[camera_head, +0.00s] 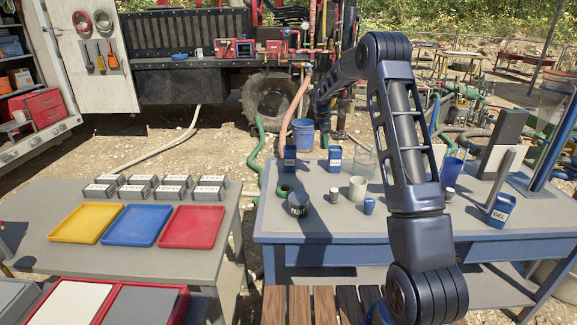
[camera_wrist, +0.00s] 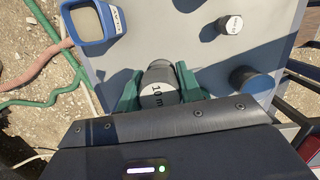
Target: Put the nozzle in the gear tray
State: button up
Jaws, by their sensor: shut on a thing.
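My gripper (camera_wrist: 159,80) is shut on a dark grey rounded part (camera_wrist: 157,94) whose pale end is marked "10 m…"; it sits between the green fingers, and I take it to be the nozzle. The gripper is over the blue-framed table's grey top. In the head view I cannot make out the fingers or the held part clearly. On the left table stand a yellow tray (camera_head: 87,222), a blue tray (camera_head: 137,225) and a red tray (camera_head: 192,227), all looking empty. Their labels are too small to read, so I cannot tell which is the gear tray.
The right table (camera_head: 330,226) carries a dark paint pot (camera_head: 298,204), a pale cup (camera_head: 357,188), a blue gel container (camera_head: 501,211) and other small containers. Several grey labelled blocks (camera_head: 171,187) stand behind the trays. A gap separates the two tables.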

jog(key=shift+a+r, duration=0.15)
jog(key=s+a+n, duration=0.2)
jog(key=a, duration=0.6)
jog(key=s+a+n, duration=0.3)
jog(key=a, duration=0.6)
jog(key=s+a+n+t+y, duration=0.1)
jog(key=s+a+n, duration=0.5)
jog(key=s+a, duration=0.95)
jog(key=s+a+n+t+y, duration=0.1)
jog(key=s+a+n, duration=0.5)
jog(key=s+a, duration=0.95)
jog(key=w+a+f, duration=0.1)
jog(key=f, duration=0.5)
jog(key=w+a+f, duration=0.1)
jog(key=f, duration=0.6)
jog(key=w+a+f, duration=0.1)
jog(key=a+f, duration=0.1)
jog(key=f, duration=0.4)
jog(key=shift+w+f, duration=0.15)
jog(key=shift+w, duration=0.25)
jog(key=shift+f, duration=0.1)
jog(key=o, duration=1)
